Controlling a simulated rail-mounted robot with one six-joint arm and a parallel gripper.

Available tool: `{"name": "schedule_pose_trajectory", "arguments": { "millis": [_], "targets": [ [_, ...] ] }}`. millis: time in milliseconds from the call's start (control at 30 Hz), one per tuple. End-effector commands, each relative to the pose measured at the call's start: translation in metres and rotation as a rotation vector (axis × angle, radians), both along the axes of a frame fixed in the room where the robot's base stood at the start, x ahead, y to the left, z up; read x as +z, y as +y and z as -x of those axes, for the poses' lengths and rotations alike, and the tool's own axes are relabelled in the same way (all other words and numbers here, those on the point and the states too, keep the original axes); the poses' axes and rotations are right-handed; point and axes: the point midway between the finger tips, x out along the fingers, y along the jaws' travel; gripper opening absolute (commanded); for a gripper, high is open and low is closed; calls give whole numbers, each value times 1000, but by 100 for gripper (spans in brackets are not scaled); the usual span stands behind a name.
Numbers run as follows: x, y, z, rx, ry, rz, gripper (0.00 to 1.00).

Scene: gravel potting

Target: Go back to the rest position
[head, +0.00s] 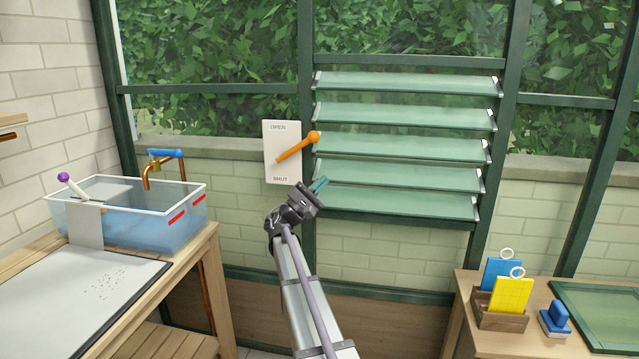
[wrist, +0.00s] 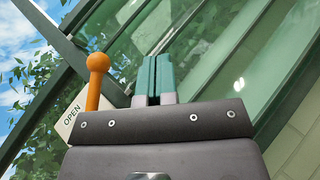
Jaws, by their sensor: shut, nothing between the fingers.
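My gripper (head: 319,185) is shut and empty, raised in front of the louvre window, just below and right of the white OPEN/SHUT plate (head: 270,155). In the wrist view its two teal fingertips (wrist: 154,75) are pressed together. The orange lever (head: 297,147) on the plate slants up to the right, its knob beside the louvre frame, apart from my fingers in the head view. The lever also shows in the wrist view (wrist: 96,75), left of the fingers. The glass louvre slats (head: 400,147) are tilted with gaps between them.
A clear water tank (head: 150,225) and a brass tap (head: 152,165) stand at the left, by a white board (head: 75,300) with dark specks. At the right, a bench holds a wooden holder (head: 497,318) with blue and yellow cards, a blue block (head: 555,318) and a green-framed pane (head: 605,310).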

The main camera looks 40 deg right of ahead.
Motion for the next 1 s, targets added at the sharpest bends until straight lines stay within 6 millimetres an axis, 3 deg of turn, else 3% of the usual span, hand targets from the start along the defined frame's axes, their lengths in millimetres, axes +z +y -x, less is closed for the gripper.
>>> {"name": "schedule_pose_trajectory", "arguments": {
  "millis": [367, 467, 567, 667, 700, 767, 800, 900, 1000],
  "targets": [
    [1, -1, 0, 9, -19, 0, 0],
    [-19, -10, 14, 21, -114, -119, 0],
    [-67, -12, 56, 23, -293, -382, 0],
    [-137, 28, 97, 24, -514, -747, 0],
    [-165, 54, 109, 17, -593, -900, 0],
    [-202, 99, 124, 2, -692, -1119, 0],
    [-221, 131, 133, -11, -743, -1255, 0],
    [-255, 211, 155, -57, -827, -1557, 0],
    [-272, 282, 177, -104, -858, -1801, 0]
  ]
}}
